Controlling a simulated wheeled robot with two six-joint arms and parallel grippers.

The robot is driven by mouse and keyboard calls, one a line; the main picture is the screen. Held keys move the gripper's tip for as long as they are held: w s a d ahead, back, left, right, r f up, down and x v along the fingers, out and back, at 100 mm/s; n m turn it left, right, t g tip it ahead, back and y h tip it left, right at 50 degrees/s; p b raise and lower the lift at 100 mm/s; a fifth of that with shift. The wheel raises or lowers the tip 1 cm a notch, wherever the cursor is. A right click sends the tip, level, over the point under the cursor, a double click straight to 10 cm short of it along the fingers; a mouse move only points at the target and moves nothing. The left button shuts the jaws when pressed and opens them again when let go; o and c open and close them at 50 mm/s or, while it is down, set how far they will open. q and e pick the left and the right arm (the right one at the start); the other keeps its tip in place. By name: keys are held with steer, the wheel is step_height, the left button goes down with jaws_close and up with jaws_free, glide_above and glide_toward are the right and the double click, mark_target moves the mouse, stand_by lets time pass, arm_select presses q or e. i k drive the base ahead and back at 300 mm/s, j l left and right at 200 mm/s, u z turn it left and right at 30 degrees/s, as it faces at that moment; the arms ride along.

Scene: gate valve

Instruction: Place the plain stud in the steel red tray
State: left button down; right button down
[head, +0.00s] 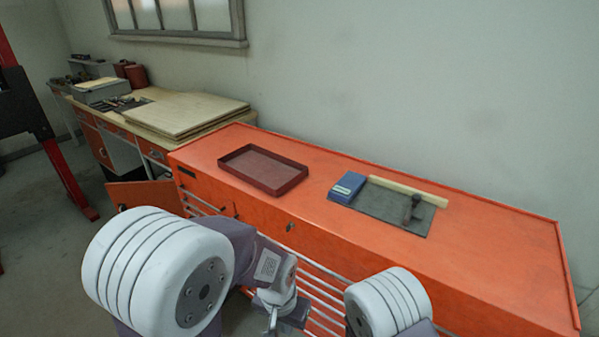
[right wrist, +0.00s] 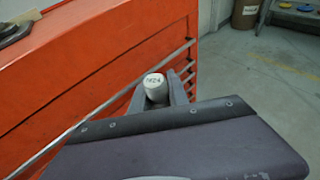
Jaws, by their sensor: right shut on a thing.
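The steel red tray (head: 249,184) lies on the orange cabinet top, left of its middle in the head view, and looks empty. In the right wrist view my right gripper (right wrist: 156,92) is shut on a stud (right wrist: 155,82), whose pale round end carries a mark like "M24". The rest of the stud is hidden between the fingers. This gripper is beside the cabinet's drawer front and does not show in the head view. My left gripper (head: 283,312) is low in the head view, in front of the drawers and apart from the tray; its fingers are too unclear to judge.
Right of the tray, the orange cabinet (head: 490,235) bears a blue box (head: 346,187), a dark mat (head: 385,205), a pale wooden strip (head: 408,190) and a dark upright tool (head: 410,208). Its right end is clear. A workbench with boards (head: 185,113) stands left.

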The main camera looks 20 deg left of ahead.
mark_target(267, 173)
steer(key=i+j+z, duration=0.1)
steer(key=j, duration=0.7)
steer(key=i+j+z, duration=0.1)
steer(key=j, duration=0.7)
steer(key=i+j+z, duration=0.1)
steer(key=j, duration=0.75)
